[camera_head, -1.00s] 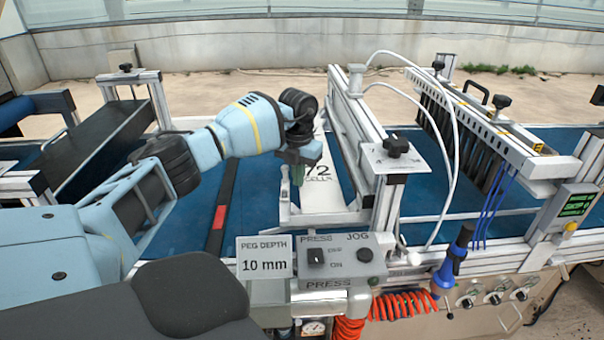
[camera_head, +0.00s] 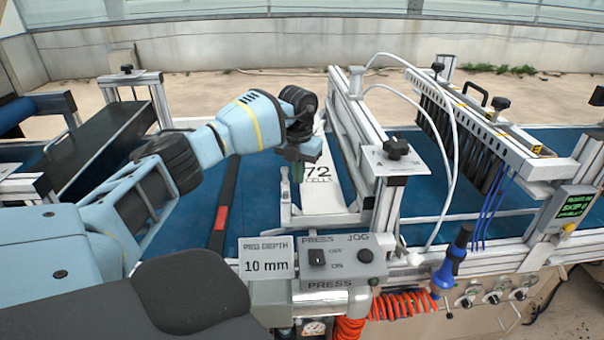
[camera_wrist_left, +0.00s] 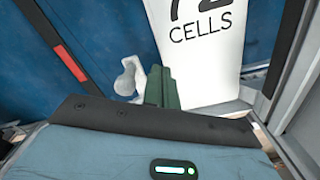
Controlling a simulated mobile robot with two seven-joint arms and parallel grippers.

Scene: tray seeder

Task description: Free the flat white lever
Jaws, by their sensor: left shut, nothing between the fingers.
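A small pale white lever (camera_head: 285,188) stands upright at the near left corner of the white "72 CELLS" plate (camera_head: 322,196). In the left wrist view the lever (camera_wrist_left: 128,78) shows just left of my green fingers, with a rounded end. My left gripper (camera_head: 297,172) is shut and empty, just right of the lever's top in the head view. Its fingers (camera_wrist_left: 160,75) point toward the plate's edge in the wrist view and hide part of a pale piece behind them. I cannot tell whether they touch the lever. My right gripper is out of view.
A metal crossbar frame (camera_head: 362,135) stands right of the plate. A press switch box (camera_head: 340,262) and a "10 mm" peg depth sign (camera_head: 266,265) are in front. A black strip with a red patch (camera_head: 220,218) lies left on the blue belt (camera_head: 255,205).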

